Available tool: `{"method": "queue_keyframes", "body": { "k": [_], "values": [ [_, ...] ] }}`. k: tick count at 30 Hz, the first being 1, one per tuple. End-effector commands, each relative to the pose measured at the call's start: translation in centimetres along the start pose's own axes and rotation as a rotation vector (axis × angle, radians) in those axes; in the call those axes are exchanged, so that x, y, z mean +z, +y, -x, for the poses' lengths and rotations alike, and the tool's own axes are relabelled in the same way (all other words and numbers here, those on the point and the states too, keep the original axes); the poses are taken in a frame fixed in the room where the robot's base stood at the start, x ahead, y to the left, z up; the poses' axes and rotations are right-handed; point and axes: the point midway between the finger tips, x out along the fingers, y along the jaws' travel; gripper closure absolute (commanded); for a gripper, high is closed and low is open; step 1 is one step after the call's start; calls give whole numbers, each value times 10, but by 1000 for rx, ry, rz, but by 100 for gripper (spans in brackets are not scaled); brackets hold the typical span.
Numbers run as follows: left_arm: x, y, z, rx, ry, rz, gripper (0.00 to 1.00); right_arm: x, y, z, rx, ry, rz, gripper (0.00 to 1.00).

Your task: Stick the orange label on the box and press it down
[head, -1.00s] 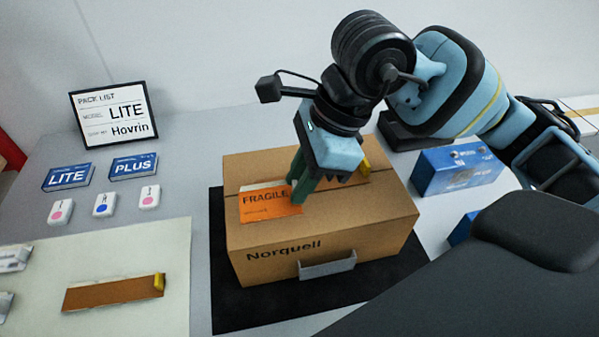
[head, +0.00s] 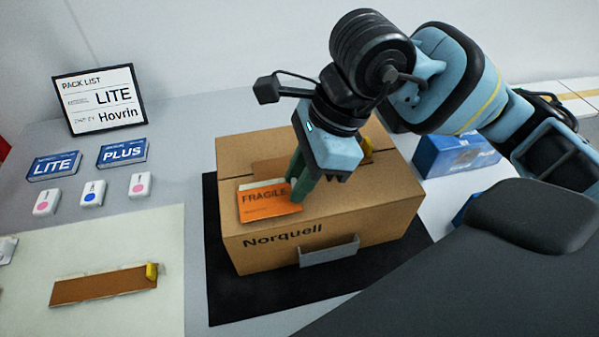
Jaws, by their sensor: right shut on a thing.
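The orange FRAGILE label (head: 262,206) is at the front left of the top of the cardboard box (head: 285,247), which is marked Norquell. My right gripper (head: 299,190) is shut on the label's right edge, with its fingers pointing down. I cannot tell whether the label touches the lid or hovers just above it. My left gripper is not in view.
The box stands on a black mat (head: 228,305). A pale sheet at left holds another brown strip (head: 100,288) with a yellow tab. Behind are LITE (head: 54,165) and PLUS (head: 122,153) cards, small white pieces (head: 93,193) and a pack list sign (head: 98,98). A blue box (head: 455,156) stands right.

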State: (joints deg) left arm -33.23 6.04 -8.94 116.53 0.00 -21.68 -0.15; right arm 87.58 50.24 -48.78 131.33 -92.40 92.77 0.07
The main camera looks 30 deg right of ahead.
Motion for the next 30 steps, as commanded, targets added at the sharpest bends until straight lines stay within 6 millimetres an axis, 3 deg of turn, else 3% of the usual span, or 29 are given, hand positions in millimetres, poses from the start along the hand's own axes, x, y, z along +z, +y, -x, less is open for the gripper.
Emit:
{"method": "queue_keyframes", "body": {
  "k": [30],
  "values": [
    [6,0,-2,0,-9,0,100,-1,0,-3,1,0,0,99]
  ]
}}
